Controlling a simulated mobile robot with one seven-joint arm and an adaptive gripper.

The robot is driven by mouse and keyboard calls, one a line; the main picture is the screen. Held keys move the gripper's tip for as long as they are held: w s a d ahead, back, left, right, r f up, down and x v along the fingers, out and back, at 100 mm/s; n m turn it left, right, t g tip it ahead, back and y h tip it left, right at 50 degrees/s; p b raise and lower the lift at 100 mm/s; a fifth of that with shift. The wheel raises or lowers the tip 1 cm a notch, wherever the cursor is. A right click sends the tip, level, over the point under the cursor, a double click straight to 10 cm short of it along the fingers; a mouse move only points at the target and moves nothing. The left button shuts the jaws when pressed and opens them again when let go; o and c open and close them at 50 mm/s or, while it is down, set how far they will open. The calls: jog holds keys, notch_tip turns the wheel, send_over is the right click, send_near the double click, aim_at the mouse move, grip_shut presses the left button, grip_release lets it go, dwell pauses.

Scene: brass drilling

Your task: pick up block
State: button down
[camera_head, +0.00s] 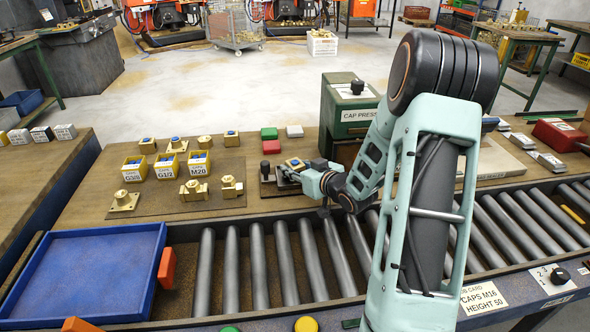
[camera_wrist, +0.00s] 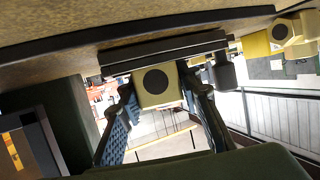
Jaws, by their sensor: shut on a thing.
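The block (camera_wrist: 152,97) is a brass-coloured piece with a dark round hole in its face. In the wrist view it sits between the two blue-padded fingers of my gripper (camera_wrist: 158,82), which is shut on it. In the head view my gripper (camera_head: 291,168) is at a dark fixture plate (camera_head: 272,188) near the middle of the bench, with the block (camera_head: 295,162) partly hidden by the fingers. The wrist view shows the block right by the dark fixture (camera_wrist: 165,50); I cannot tell whether they touch.
Yellow bins (camera_head: 134,169) and loose brass parts (camera_head: 123,203) stand to the left. A green cap press (camera_head: 347,107) stands just behind my gripper. A roller conveyor (camera_head: 283,262) runs in front, with a blue tray (camera_head: 85,270) at left.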

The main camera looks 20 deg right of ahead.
aim_at(295, 162)
jog(key=shift+r, duration=0.15)
jog(key=shift+w+r, duration=0.1)
jog(key=shift+r, duration=0.45)
notch_tip(295, 162, up, 2)
jog(key=shift+r+p, duration=0.2)
jog(key=shift+p, duration=0.25)
jog(key=s+a+r+p, duration=0.2)
jog(key=s+r, duration=0.7)
jog(key=s, duration=0.5)
jog(key=shift+a+r, duration=0.15)
jog(key=shift+a, duration=0.25)
jog(key=shift+w+a, duration=0.1)
